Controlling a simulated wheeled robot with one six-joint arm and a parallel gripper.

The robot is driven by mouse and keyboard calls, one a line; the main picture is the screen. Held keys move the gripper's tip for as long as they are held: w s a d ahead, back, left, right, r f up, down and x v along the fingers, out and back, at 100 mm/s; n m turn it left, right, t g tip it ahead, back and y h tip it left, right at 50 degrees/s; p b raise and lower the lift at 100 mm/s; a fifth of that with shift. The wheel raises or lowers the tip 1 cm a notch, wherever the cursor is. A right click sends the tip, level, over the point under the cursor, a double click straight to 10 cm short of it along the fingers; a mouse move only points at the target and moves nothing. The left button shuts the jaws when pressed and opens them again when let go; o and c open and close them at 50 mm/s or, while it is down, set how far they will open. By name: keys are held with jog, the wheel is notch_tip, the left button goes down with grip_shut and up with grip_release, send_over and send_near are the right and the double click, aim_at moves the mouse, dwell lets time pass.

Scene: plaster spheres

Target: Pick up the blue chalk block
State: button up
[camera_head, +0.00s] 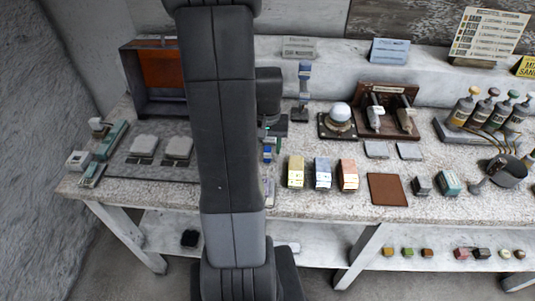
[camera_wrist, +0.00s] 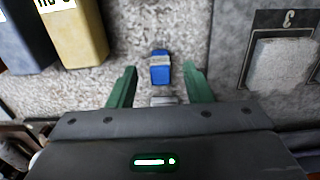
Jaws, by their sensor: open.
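The blue chalk block (camera_wrist: 159,73) lies on the speckled tabletop in the wrist view, with a pale band across it. In the head view a small blue piece (camera_head: 267,154), seemingly the same block, shows just right of my arm. My gripper (camera_wrist: 160,66) is open, its two green fingers apart. In the wrist view the block appears between the fingertips, with a gap on each side. I cannot tell the height of the fingers above it. In the head view my arm hides much of the gripper.
Yellow (camera_head: 296,172), blue-grey (camera_head: 322,174) and orange-tan (camera_head: 348,175) blocks stand right of the blue block. A panel with pale pads (camera_head: 179,148) lies to the left. A white sphere (camera_head: 340,113) on a dark base and a brown mat (camera_head: 387,190) are farther right.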

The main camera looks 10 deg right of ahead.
aim_at(268, 148)
jog(key=shift+w+f, duration=0.2)
jog(key=shift+f, duration=1.75)
grip_shut()
jog(key=shift+r, duration=0.15)
notch_tip(268, 148, up, 10)
jog(key=shift+f, duration=0.1)
